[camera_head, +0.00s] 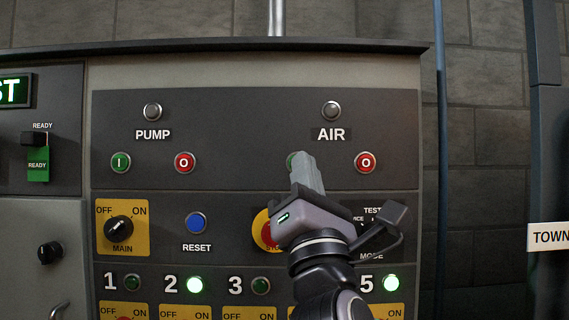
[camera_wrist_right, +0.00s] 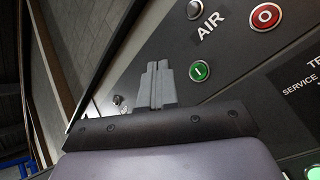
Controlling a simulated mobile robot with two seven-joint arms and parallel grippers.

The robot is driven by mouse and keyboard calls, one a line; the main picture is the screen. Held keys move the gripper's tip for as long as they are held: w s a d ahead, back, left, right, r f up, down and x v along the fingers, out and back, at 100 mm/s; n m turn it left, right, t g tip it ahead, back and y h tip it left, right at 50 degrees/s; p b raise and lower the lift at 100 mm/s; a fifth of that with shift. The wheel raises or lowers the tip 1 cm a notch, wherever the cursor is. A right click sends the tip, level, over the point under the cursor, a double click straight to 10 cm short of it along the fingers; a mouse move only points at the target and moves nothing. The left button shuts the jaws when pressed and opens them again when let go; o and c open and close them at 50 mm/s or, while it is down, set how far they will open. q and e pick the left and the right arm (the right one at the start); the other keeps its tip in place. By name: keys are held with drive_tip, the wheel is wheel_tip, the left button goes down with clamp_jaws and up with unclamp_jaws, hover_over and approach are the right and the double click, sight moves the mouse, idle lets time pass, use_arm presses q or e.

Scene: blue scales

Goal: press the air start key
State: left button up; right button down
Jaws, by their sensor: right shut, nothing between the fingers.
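The green air start key (camera_wrist_right: 200,71), marked "I", is on the dark panel below the AIR label and lamp. In the head view only a sliver of the key (camera_head: 291,158) shows, with the rest hidden behind my right gripper (camera_head: 303,160). My right gripper is shut and empty, its fingertips in front of or beside the key. In the right wrist view the shut fingers (camera_wrist_right: 157,70) appear left of the key, with a gap in the picture. Whether they touch the panel cannot be told. My left gripper is not in view.
The red air stop key (camera_head: 365,162) is right of the start key. The AIR lamp (camera_head: 331,111) is unlit above. A red stop button on yellow (camera_head: 264,230) is partly hidden by my right gripper. The pump start key (camera_head: 121,162) and pump stop key (camera_head: 185,162) lie left.

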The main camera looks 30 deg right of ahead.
drive_tip(key=shift+s+r+h, duration=0.1)
drive_tip(key=shift+r+h, duration=0.05)
drive_tip(key=shift+h, duration=0.15)
drive_tip(key=w+d+b, duration=0.1)
drive_tip(key=w+d, duration=0.3)
drive_tip(key=w, duration=0.3)
drive_tip(key=shift+w+d, duration=0.3)
drive_tip(key=shift+w, duration=0.1)
idle(2.0)
drive_tip(key=shift+w+d, duration=0.2)
drive_tip(key=shift+w, duration=0.05)
drive_tip(key=shift+w+d, duration=0.2)
drive_tip(key=shift+w, duration=0.1)
idle(0.7)
drive_tip(key=shift+s+a, duration=0.4)
drive_tip(key=shift+s, duration=0.25)
